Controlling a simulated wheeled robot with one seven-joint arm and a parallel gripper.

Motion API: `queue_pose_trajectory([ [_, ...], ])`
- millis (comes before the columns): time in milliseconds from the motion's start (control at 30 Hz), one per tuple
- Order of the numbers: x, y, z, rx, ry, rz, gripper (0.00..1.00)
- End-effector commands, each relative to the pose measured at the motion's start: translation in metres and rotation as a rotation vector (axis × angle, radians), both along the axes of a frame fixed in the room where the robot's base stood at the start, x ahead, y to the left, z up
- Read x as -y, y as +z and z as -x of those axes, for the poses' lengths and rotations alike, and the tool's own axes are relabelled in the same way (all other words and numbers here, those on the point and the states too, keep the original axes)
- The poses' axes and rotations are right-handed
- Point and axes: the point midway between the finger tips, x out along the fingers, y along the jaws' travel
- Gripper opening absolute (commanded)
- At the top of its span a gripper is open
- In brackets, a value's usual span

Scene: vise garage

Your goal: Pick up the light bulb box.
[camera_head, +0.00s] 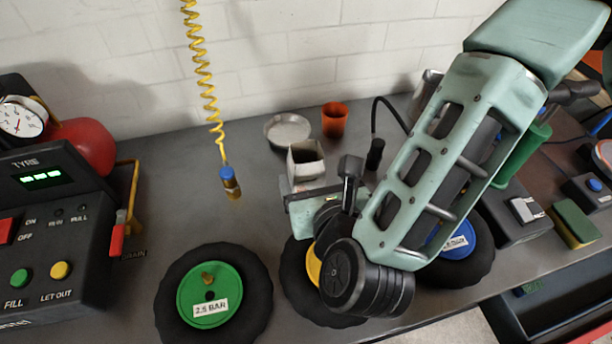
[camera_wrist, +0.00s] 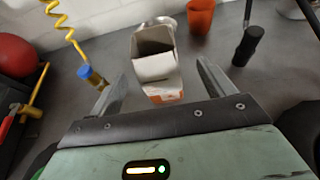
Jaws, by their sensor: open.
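The light bulb box (camera_head: 305,161) is a small pale box with an open top, standing on the grey bench in front of my gripper. In the wrist view the box (camera_wrist: 157,68) shows a white face with an orange patch low down. My gripper (camera_wrist: 162,74) is open, with one finger on each side of the box in that picture and a visible gap on both sides. I cannot tell how far the fingers reach along it. In the head view my gripper (camera_head: 308,185) is partly behind my wrist and hides the box's lower part.
A round metal dish (camera_head: 288,130) and an orange cup (camera_head: 334,120) stand behind the box. A yellow coiled hose (camera_head: 203,70) with a blue fitting hangs to the left. A black-handled tool (camera_head: 375,153) is at right. Green (camera_head: 208,290) and yellow-hubbed wheels lie in front.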

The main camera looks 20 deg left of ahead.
Motion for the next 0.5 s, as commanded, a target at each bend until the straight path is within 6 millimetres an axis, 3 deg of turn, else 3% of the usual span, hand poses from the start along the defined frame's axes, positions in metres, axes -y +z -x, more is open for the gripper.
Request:
queue_pose_trajectory([
  [500, -0.028, -0.022, -0.041, 0.001, 0.0, -0.001, 0.82],
])
